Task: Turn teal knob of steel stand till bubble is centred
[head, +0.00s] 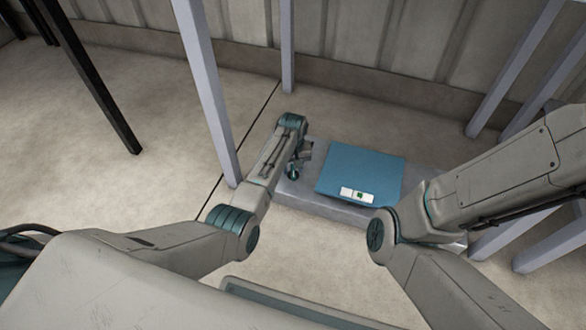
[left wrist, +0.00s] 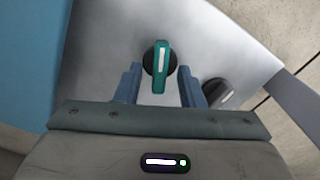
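The steel stand (head: 330,207) is a low grey metal slab on the floor and also shows in the left wrist view (left wrist: 105,35). Its teal knob (left wrist: 160,68) has a white line and a dark round base; in the head view it is a small teal spot (head: 293,174). My left gripper (left wrist: 160,86) is open, with one blue-grey finger on each side of the knob and gaps between. In the head view the left gripper (head: 301,158) hangs over the stand's left end. A white level with a green window (head: 358,195) shows; its bubble is too small to read. My right gripper is out of view.
A blue panel (head: 362,172) covers the stand's middle. A dark knob with a pale mark (left wrist: 219,93) sits beside the teal one. Grey posts (head: 208,90) stand left of and behind the stand. Bare floor (head: 90,150) lies to the left.

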